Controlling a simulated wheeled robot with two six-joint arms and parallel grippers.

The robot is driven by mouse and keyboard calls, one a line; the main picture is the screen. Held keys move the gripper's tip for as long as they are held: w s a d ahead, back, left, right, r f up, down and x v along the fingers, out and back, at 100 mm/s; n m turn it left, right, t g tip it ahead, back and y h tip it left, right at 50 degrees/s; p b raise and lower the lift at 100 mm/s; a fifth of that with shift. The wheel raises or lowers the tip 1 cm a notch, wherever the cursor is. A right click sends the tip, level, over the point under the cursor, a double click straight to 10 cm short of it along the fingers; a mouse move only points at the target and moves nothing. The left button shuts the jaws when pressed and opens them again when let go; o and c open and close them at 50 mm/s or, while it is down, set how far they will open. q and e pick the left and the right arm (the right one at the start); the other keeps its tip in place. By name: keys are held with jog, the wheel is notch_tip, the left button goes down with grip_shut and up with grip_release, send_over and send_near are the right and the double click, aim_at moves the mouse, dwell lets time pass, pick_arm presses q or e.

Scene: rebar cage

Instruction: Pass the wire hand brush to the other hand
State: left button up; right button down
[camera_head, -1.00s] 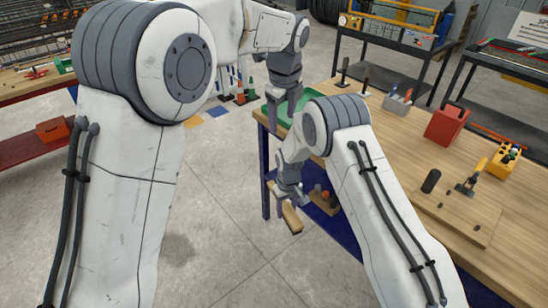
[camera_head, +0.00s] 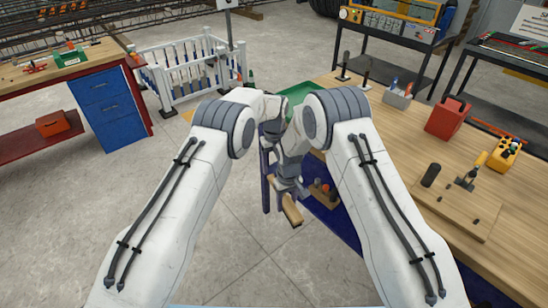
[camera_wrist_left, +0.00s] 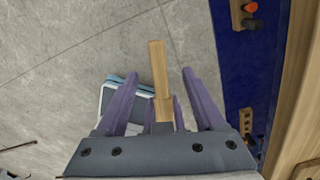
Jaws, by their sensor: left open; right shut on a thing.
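The wire hand brush (camera_head: 291,210) shows as a wooden bar, tilted, beside the workbench's near left edge. My right gripper (camera_head: 287,189) is shut on it and holds it in the air. My left gripper (camera_head: 272,138) is just above, close to my right wrist and partly hidden by it. In the left wrist view the left gripper's purple fingers (camera_wrist_left: 161,84) are open, with the brush's wooden handle (camera_wrist_left: 158,60) between them in the picture. I cannot tell whether they touch it. The bristles cannot be made out.
The wooden workbench (camera_head: 395,150) fills the right, bearing a red box (camera_head: 447,118), a grey bin (camera_head: 397,97) and a board with tools (camera_head: 458,205). A white fence (camera_head: 190,68) and a blue drawer cabinet (camera_head: 110,108) stand behind left. The floor below the brush is clear.

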pick_arm(q)
notch_tip(320, 180, down, 8)
dwell(0.4)
grip_shut()
pick_arm(e)
jog(key=shift+c, duration=1.2)
grip_release()
jog(key=shift+r, duration=0.15)
